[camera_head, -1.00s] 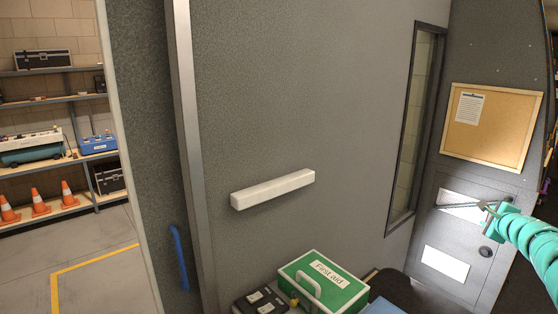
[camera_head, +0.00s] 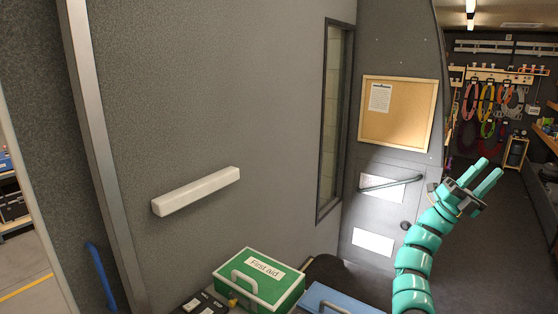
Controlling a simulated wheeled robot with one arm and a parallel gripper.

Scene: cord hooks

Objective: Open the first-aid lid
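The green first-aid box (camera_head: 281,283) stands at the bottom middle of the head view, against the grey wall. Its lid (camera_head: 265,266) is shut, with a white "First aid" label and a pale carrying handle (camera_head: 246,282) at its left. A small yellowish part shows near the handle's lower end. My gripper (camera_head: 485,175) is up and to the right of the box, well apart from it. Its two teal fingers are spread a little, with a gap and nothing between them.
A blue case (camera_head: 325,299) stands just right of the box and a black case (camera_head: 203,304) just left. A white bar (camera_head: 196,190) sticks out from the wall above. A grey door (camera_head: 385,210) and corkboard (camera_head: 398,112) are behind. Floor at the right is clear.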

